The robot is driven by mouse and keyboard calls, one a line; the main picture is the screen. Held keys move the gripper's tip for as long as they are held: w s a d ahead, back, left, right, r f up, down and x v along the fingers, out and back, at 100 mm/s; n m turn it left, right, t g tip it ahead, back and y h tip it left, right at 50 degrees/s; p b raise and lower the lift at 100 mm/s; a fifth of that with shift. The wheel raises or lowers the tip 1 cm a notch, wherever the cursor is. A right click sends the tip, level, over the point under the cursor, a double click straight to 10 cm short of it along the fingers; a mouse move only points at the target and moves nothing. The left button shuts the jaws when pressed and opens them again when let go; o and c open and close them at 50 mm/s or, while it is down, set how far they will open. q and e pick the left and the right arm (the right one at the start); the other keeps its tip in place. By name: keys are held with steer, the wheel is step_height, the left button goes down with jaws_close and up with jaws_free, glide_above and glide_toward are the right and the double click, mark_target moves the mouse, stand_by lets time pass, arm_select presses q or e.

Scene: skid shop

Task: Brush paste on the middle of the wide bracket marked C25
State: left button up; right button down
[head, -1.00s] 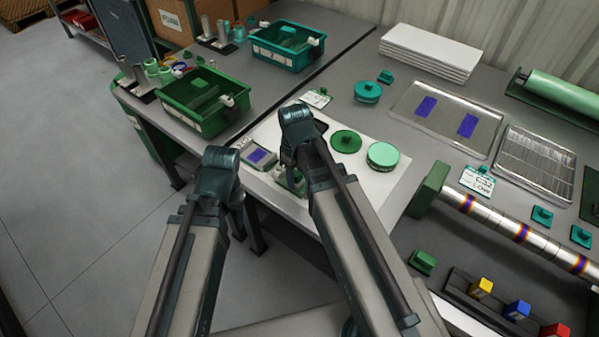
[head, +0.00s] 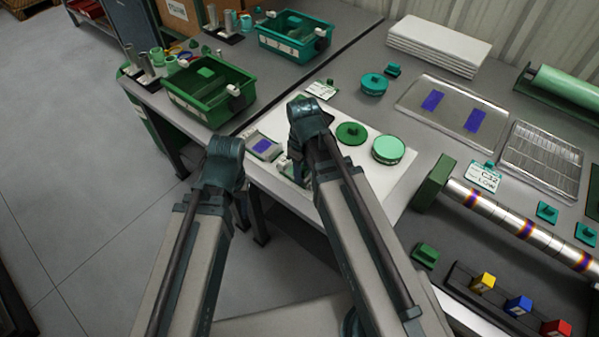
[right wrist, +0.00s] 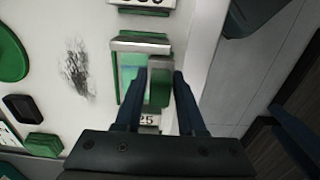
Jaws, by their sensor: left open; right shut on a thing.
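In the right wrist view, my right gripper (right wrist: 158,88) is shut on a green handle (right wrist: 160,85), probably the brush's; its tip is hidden. Just below it is a green bracket with silver ends (right wrist: 140,45) and a label ending in 25 (right wrist: 147,119); the label's first character is hidden. I cannot tell whether the held thing touches the bracket. In the head view, my right wrist hides most of this spot on the white board (head: 380,190). My left gripper (head: 240,215) hangs open and empty over the front edge of the bench.
A grey device with a blue display (head: 263,146) lies left of my right arm. A green disc (head: 351,133) and a mint round tin (head: 388,150) stand on the board's right part. A dark grey smear (right wrist: 78,70) marks the board. Green bins (head: 210,92) stand behind.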

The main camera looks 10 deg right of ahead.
steer(key=shift+w+d, duration=0.9)
steer(key=shift+d, duration=0.1)
steer(key=shift+w+d, duration=0.55)
steer(key=shift+d, duration=0.15)
steer(key=shift+w+d, duration=0.5)
steer(key=shift+d, duration=0.2)
step_height(320, 180, up, 6)
steer(key=p, duration=0.6)
